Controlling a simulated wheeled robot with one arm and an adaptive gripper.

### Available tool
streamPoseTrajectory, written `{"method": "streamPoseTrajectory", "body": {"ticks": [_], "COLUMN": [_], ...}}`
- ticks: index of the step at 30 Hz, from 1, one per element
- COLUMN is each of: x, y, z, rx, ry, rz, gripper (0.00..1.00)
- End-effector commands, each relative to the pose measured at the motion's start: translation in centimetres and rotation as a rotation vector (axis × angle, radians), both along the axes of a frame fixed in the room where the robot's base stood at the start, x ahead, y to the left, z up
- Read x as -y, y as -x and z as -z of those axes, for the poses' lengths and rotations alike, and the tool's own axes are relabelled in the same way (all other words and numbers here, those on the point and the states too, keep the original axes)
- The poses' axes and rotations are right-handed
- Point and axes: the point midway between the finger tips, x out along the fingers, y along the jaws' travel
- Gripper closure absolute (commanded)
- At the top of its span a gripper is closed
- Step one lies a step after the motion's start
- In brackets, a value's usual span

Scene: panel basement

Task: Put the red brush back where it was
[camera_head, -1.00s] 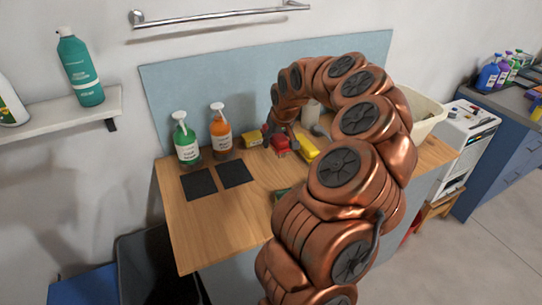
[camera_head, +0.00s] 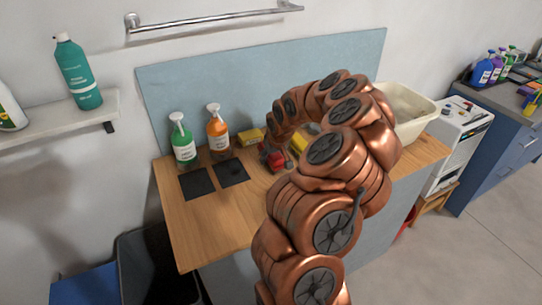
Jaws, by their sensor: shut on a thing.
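The red brush (camera_head: 278,163) is at the rear middle of the wooden worktop (camera_head: 215,225), right of the dark squares. My gripper (camera_head: 267,152) is at the brush and shut on it. My copper arm curves over from the right and hides part of the area behind the brush. I cannot tell whether the brush touches the worktop.
A green spray bottle (camera_head: 183,146) and an orange spray bottle (camera_head: 218,133) stand behind two dark squares (camera_head: 197,183). A yellow sponge (camera_head: 251,136) and a partly hidden yellow item (camera_head: 298,144) lie close to the brush. A cream basin (camera_head: 412,118) stands right. The front left worktop is clear.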

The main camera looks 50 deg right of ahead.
Motion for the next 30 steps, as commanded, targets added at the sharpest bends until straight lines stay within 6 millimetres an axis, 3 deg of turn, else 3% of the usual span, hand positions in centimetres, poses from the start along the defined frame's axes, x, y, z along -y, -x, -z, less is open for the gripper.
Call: {"method": "streamPoseTrajectory", "body": {"ticks": [5,6,12,23,30], "x": [0.0,0.0,0.0,0.0,-0.1], "y": [0.0,0.0,0.0,0.0,0.3], "z": [0.4,0.3,0.2,0.1,-1.0], "rx": [0.000,0.000,0.000,0.000,0.004], "ry": [0.000,0.000,-0.001,-0.001,0.001], "rz": [-0.001,-0.001,-0.001,-0.001,0.000], "gripper": [0.91,0.46,0.25,0.22,0.22]}}
